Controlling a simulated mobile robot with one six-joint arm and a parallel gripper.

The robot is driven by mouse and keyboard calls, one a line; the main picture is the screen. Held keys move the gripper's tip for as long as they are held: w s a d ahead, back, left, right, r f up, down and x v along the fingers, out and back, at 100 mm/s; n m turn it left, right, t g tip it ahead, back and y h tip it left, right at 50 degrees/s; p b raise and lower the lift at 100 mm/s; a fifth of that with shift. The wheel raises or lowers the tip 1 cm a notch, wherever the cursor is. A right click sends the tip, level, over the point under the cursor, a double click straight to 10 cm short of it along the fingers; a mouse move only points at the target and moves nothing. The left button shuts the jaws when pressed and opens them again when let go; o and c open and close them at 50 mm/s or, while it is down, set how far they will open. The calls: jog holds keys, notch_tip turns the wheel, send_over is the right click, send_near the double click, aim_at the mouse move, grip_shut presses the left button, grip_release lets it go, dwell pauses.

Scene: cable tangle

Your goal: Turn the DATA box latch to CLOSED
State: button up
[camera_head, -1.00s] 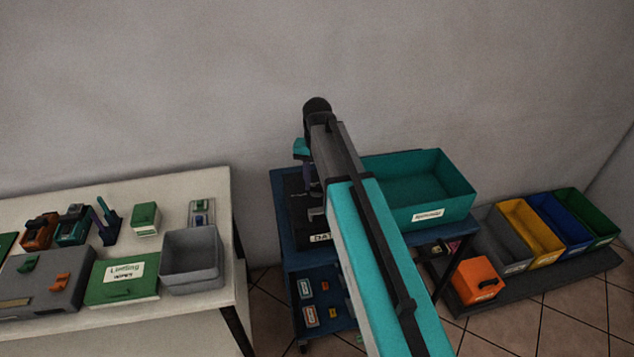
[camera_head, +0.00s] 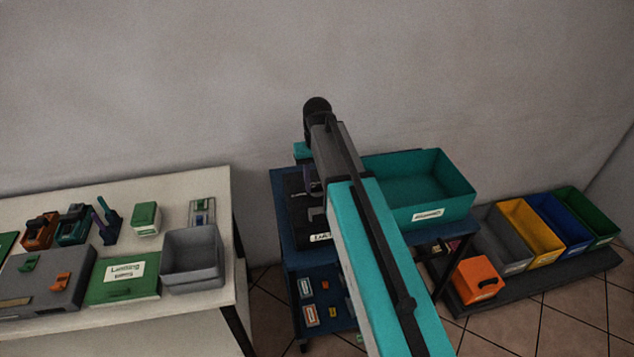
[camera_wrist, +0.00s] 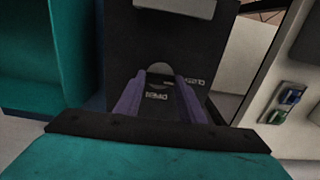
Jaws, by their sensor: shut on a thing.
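The black DATA box (camera_head: 300,221) stands on the blue cart, its white label (camera_head: 320,237) at the front and partly behind my arm. In the wrist view the box's dark face (camera_wrist: 215,40) carries "OPEN" lettering between my fingers and "CLOSED" lettering to their right. My gripper (camera_wrist: 160,76) has its two purple fingers down at the box face, shut on the latch. A pale rounded part of the latch (camera_wrist: 160,68) shows at the fingertips; the rest is hard to make out. In the head view only a little of my gripper (camera_head: 312,180) shows beside my arm.
A teal bin (camera_head: 440,205) stands right of the box on the cart (camera_head: 285,240). A white table (camera_head: 215,300) with a grey bin (camera_head: 192,262) is to the left. Coloured bins (camera_head: 560,235) and an orange box (camera_head: 477,280) sit low at the right.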

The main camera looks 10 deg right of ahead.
aim_at(317, 186)
jog(key=o, duration=1)
jog(key=shift+o, duration=0.2)
jog(key=shift+r, duration=0.1)
notch_tip(317, 186, up, 14)
jog(key=p, duration=0.8)
jog(key=shift+f+p, duration=0.2)
jog(key=shift+p, duration=0.2)
jog(key=shift+f, duration=0.1)
